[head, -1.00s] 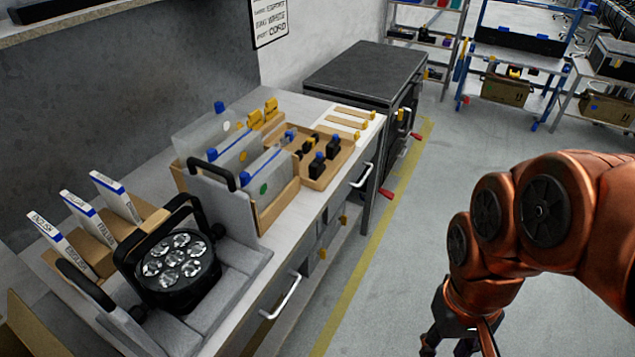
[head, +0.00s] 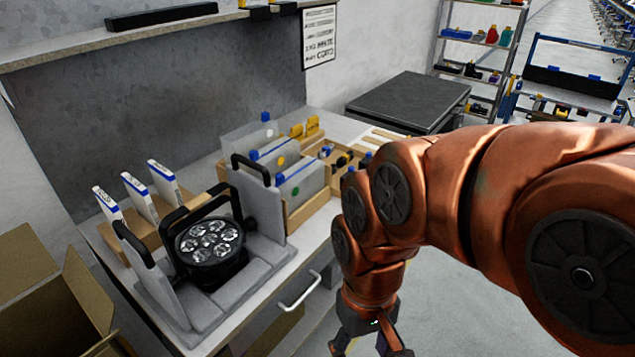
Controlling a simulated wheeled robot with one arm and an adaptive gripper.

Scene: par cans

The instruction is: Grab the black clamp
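Small black pieces, likely the black clamps (head: 341,162), sit in a wooden tray (head: 322,149) at the back right of the workbench. My arm hides part of this tray, so their shapes are hard to make out. My gripper (head: 368,343) is at the bottom of the head view, in front of the bench and well short of the tray. Its black fingers are spread with nothing seen between them. The fingertips are partly cut off by the picture's lower edge.
A par can light (head: 210,243) rests in grey foam (head: 262,268) on the bench. White booklets (head: 138,197) stand left, clear sheets (head: 300,183) behind. A cardboard box (head: 40,305) is at lower left. A shelf (head: 150,30) overhangs the bench. Floor right of the bench is clear.

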